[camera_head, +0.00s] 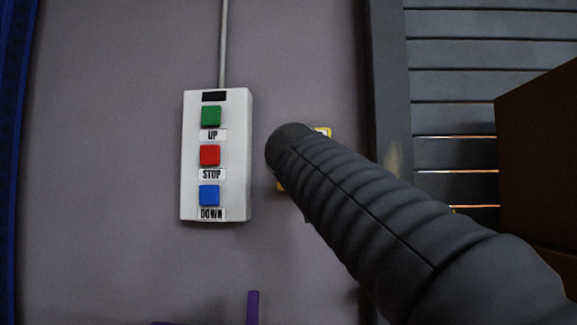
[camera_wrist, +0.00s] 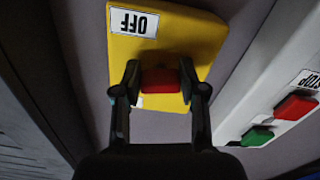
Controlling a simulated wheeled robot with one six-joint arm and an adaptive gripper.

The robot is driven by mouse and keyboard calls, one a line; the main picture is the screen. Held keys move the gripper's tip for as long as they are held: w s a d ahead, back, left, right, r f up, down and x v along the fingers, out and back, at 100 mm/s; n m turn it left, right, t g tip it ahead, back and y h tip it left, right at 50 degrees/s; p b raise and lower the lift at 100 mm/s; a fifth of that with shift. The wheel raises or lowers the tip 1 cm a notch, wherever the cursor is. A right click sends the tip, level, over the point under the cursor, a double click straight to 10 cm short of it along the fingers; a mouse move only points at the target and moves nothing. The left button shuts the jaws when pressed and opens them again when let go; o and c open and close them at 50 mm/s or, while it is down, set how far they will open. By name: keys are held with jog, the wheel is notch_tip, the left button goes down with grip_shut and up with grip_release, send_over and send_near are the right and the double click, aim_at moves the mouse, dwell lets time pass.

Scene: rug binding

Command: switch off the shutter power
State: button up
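The shutter power switch is a yellow box with a white OFF label, upside down in the wrist view (camera_wrist: 200,35). In the head view only slivers of the yellow box (camera_head: 323,131) show around my dark arm. A red handle (camera_wrist: 160,79) stands out from the box. My gripper (camera_wrist: 160,75) has one finger on each side of the handle, and the handle fills the space between the fingertips. The fingers look closed against it. In the head view my arm hides the gripper and the handle.
A white control box (camera_head: 243,150) with green UP, red STOP and blue DOWN buttons hangs on the wall close to the left of my arm. A grey slatted shutter (camera_head: 460,90) and a dark brown box (camera_head: 540,160) are at the right. A purple piece (camera_head: 253,307) shows at the bottom.

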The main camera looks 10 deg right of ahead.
jog(key=shift+c, duration=0.9)
jog(key=shift+a, duration=0.2)
jog(key=shift+n, duration=0.4)
jog(key=shift+d+n, duration=0.1)
jog(key=shift+n, duration=0.7)
jog(key=shift+d+r+n, duration=0.1)
jog(key=shift+d+n, duration=0.05)
jog(key=shift+n, duration=1.75)
jog(key=o, duration=1.1)
jog(key=shift+o, duration=0.2)
